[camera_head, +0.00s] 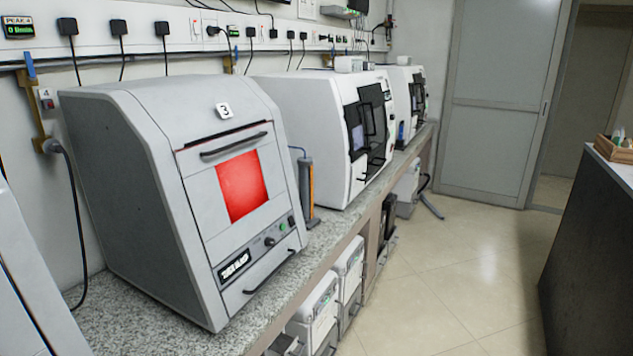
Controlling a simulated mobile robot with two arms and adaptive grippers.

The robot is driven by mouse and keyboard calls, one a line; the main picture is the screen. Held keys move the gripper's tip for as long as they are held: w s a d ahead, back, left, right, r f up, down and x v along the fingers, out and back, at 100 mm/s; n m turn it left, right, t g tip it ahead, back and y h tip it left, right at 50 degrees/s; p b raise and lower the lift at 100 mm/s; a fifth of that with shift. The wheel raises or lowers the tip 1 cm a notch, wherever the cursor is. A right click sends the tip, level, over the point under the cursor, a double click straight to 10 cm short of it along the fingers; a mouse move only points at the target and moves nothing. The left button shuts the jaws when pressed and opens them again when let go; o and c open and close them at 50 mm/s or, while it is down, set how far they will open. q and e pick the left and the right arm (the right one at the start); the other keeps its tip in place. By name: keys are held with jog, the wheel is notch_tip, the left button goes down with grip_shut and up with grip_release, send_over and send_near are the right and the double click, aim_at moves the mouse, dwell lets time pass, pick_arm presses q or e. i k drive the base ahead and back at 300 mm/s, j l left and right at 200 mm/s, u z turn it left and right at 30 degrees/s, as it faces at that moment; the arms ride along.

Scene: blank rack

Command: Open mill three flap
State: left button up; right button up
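Mill three (110,150) is a grey box-shaped machine with a "3" label (224,111) near its top, standing on the speckled counter at left. Its front flap (205,185) is shut and has a window glowing red (242,187). A dark bar handle (234,145) runs across the flap above the window. A second dark handle (270,272) is low on the front, below a small panel with a knob and a green button. Neither of my grippers shows in the head view.
The speckled counter (150,325) carries more white machines (305,130) further back. A grey cylinder with an orange strip (306,190) stands right of mill three. White boxes (318,310) sit below the counter. The tiled floor (450,270) is clear; a dark counter (590,260) bounds it at right.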

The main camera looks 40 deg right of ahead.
aim_at(252, 184)
jog(key=z, duration=0.9)
